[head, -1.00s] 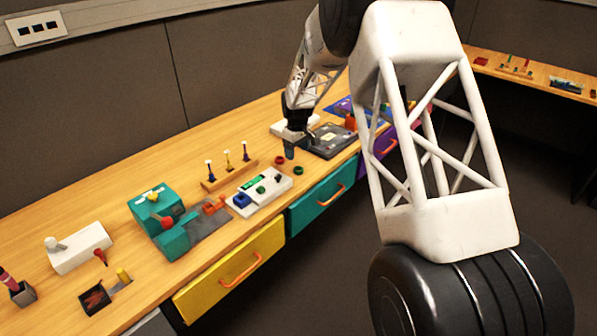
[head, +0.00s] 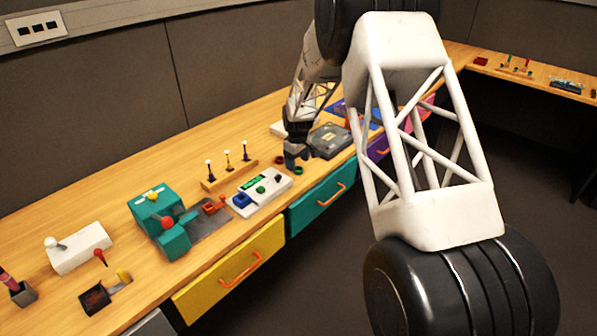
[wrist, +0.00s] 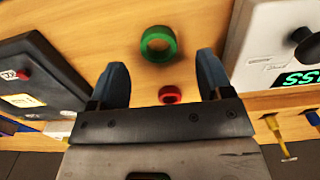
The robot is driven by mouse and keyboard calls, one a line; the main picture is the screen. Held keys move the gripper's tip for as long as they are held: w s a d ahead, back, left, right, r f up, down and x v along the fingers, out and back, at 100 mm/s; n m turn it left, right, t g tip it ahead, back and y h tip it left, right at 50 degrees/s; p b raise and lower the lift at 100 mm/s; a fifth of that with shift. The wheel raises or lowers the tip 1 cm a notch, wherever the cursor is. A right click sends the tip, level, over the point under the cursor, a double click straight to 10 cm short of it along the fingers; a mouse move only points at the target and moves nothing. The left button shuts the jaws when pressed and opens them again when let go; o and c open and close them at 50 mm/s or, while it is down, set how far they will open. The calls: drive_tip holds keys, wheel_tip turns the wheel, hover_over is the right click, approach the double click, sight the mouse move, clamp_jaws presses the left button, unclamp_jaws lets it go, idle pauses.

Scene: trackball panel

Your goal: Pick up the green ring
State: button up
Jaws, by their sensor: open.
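The green ring (wrist: 158,45) lies flat on the wooden desk in the wrist view, ahead of my gripper and roughly between the lines of its two fingers. It also shows in the head view (head: 297,170), small and partly covered by my gripper. My gripper (wrist: 162,75) is open and empty, its two blue fingers spread wide and pointing toward the ring. In the head view my gripper (head: 292,162) hangs low over the desk beside the ring. A red ring (wrist: 170,94) lies nearer the gripper's palm in the wrist view.
A white panel with a green display (wrist: 282,50) stands to the right in the wrist view, a dark trackball panel (wrist: 35,80) to the left. In the head view, a wooden rack with several pegs (head: 230,175) stands behind. Bare desk surrounds the green ring.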

drive_tip(key=shift+f, duration=1.45)
drive_tip(key=c, duration=1)
